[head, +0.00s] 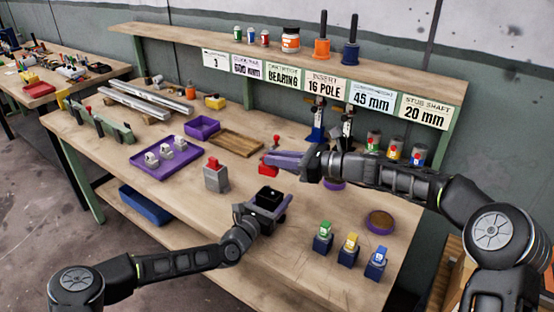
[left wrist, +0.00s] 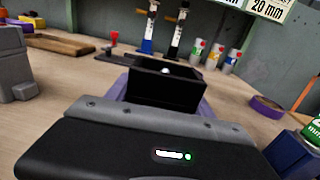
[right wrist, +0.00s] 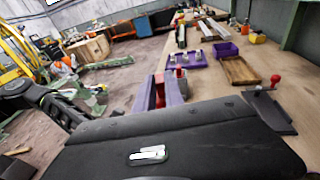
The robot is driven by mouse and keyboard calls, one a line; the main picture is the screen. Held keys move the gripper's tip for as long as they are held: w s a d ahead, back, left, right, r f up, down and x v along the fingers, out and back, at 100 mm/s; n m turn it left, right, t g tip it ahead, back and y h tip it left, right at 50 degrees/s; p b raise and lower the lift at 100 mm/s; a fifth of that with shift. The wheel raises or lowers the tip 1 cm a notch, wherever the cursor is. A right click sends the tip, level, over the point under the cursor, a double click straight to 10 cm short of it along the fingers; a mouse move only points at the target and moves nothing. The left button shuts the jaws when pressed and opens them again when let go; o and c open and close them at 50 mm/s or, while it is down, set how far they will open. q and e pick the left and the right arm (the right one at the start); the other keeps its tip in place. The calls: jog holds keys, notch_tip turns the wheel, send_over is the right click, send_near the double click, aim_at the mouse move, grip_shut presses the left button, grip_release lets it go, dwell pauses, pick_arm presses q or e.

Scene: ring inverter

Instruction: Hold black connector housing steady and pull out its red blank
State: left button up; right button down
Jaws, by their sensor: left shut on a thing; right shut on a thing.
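The black connector housing (head: 268,198) is held upright in my left gripper (head: 270,203) above the front of the bench. In the left wrist view the housing (left wrist: 165,88) shows an open top and a dark cavity with a small bright spot, and no red in it. My right gripper (head: 268,164) is shut on the red blank (head: 268,171), apart from the housing and above it in the head view. The red blank (right wrist: 160,90) also shows between the purple fingers in the right wrist view.
A grey block with a red top (head: 215,178) stands left of the housing. A purple tray (head: 140,168) with several small parts lies further left. Several small coloured-top blocks (head: 350,250) stand at the right front, and a brown-filled round dish (head: 380,222) lies behind them.

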pick_arm(q)
jog(key=o, duration=1.8)
jog(key=v, duration=1.2)
